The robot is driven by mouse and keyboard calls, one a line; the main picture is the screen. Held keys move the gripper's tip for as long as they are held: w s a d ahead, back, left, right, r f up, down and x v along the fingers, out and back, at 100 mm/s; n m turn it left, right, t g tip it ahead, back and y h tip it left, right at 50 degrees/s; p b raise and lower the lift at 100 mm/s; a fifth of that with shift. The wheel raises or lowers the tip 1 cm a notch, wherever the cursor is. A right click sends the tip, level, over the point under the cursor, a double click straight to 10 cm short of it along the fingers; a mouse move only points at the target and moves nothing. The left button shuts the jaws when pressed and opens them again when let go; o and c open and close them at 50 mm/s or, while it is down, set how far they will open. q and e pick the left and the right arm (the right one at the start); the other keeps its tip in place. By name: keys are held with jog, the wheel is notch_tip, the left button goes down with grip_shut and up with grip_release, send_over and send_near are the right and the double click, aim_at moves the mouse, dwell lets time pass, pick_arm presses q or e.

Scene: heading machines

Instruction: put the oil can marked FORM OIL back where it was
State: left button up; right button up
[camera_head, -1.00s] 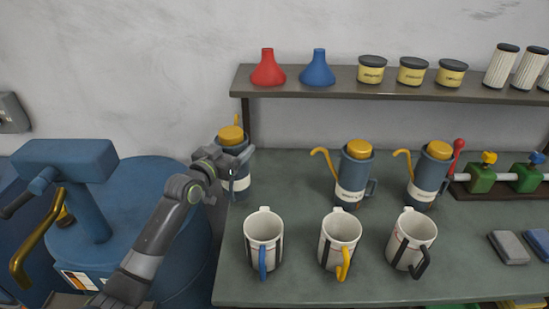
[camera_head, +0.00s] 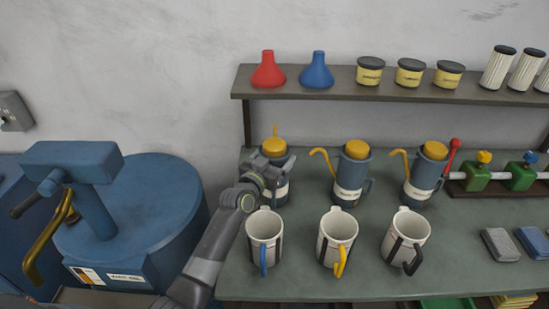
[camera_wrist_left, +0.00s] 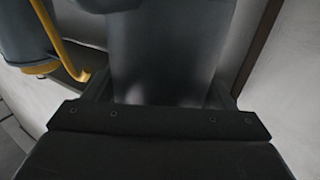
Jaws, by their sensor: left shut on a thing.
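A blue-grey oil can (camera_head: 281,189) with a yellow cap and a pale label stands about upright at the left end of the row of cans. My left gripper (camera_head: 272,170) is shut on its body. Its label is partly hidden and too small to read, and I cannot tell whether its base touches the bench. In the left wrist view the held can (camera_wrist_left: 165,50) fills the space between the fingers. Two similar cans, a middle one (camera_head: 352,173) and a right one (camera_head: 425,175), stand to its right; their labels are unreadable. My right gripper is out of view.
Three white jugs with a blue (camera_head: 263,232), a yellow (camera_head: 336,234) and a black handle (camera_head: 405,235) stand in front of the cans on the green bench (camera_head: 300,281). A shelf (camera_head: 330,88) with funnels and tins runs behind. A blue machine (camera_head: 140,220) stands left.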

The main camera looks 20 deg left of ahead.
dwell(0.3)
pick_arm(q)
jog(key=o, duration=1.6)
jog(key=shift+f, duration=0.15)
jog(key=shift+c, duration=0.2)
jog(key=o, duration=0.4)
jog(key=s+b, duration=0.1)
jog(key=s, duration=0.3)
jog(key=s+a, duration=0.1)
jog(key=s, duration=0.3)
jog(key=s+a+b, duration=0.1)
jog(key=s, duration=0.3)
jog(key=shift+a+b, duration=0.15)
jog(key=shift+b, duration=0.15)
